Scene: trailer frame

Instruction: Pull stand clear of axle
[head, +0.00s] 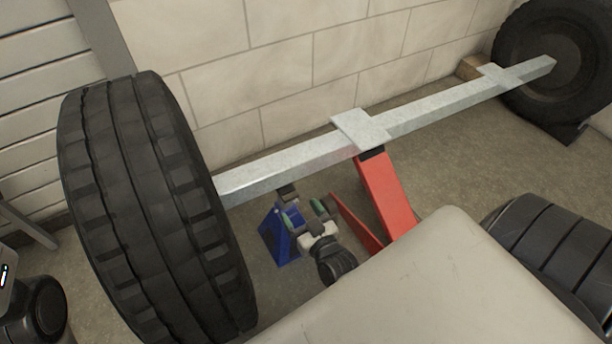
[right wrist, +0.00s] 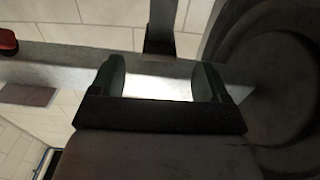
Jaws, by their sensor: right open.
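A blue stand (head: 275,238) with a dark top post (head: 287,192) is on the floor under the grey axle (head: 290,170), near the left wheel (head: 150,205). Whether its post touches the axle is hard to tell. My right gripper (head: 306,212) is at the right side of the stand, below the axle, with its fingers apart. In the right wrist view, the open fingers (right wrist: 167,80) have part of the axle (right wrist: 45,70) behind them. No grip on the stand shows. My left gripper is not in view.
A red support (head: 384,190) with a dark pad stands under the axle's middle plate (head: 360,128). Another wheel (head: 550,50) is at the far right end, with a dark wedge (head: 567,131) below it. A block wall (head: 300,60) is close behind.

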